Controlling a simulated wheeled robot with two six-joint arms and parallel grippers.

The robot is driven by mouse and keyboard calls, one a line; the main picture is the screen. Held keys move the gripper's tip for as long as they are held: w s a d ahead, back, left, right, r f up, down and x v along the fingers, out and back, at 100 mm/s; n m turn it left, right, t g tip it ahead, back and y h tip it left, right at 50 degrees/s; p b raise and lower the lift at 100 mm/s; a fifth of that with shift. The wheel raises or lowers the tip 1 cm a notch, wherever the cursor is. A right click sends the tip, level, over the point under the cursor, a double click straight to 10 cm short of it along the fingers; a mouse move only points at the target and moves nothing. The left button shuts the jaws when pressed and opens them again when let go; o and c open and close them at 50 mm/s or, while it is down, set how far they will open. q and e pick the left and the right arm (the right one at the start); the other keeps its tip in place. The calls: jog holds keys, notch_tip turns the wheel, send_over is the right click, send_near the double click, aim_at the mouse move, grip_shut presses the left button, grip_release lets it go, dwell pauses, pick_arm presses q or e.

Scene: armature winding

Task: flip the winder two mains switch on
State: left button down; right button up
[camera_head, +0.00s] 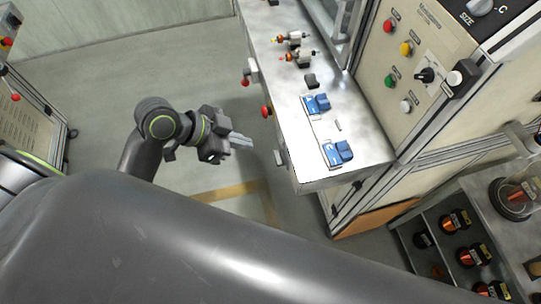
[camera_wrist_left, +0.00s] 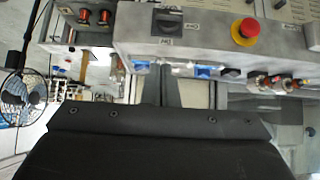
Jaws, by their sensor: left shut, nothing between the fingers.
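My left gripper (camera_head: 244,141) is in front of the long steel bench, its fingers shut and empty, pointing at the bench's front face with a gap left. In the left wrist view the shut fingers (camera_wrist_left: 167,72) point at the grey front panel (camera_wrist_left: 213,45). A black rotary switch (camera_wrist_left: 168,20) with small label plates is on that panel, just above the fingertips; which way it is set is too small to tell. In the head view a small switch-like part (camera_head: 279,157) juts from the bench front near the fingertips. My right gripper is not in view.
A red emergency button on yellow (camera_wrist_left: 245,32) sits beside the switch; red knobs (camera_head: 266,111) also jut from the bench front. Blue parts (camera_head: 337,152) lie on the bench top (camera_head: 318,178). A control panel (camera_head: 412,60) stands behind. A shelf of coils (camera_head: 455,221) is at right. Floor left is clear.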

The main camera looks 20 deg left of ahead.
pick_arm(q)
jog(key=p, duration=0.2)
send_over(281, 162)
jog(key=s+a, duration=0.2)
jog(key=a, duration=0.1)
notch_tip(281, 162, down, 6)
jog(key=f, duration=0.2)
jog(key=shift+w+d+f+p, duration=0.3)
jog(key=shift+d+f+p, duration=0.05)
jog(key=shift+p, duration=0.05)
jog(key=shift+a+f, duration=0.1)
jog(key=shift+f, duration=0.9)
jog(key=shift+s, duration=0.2)
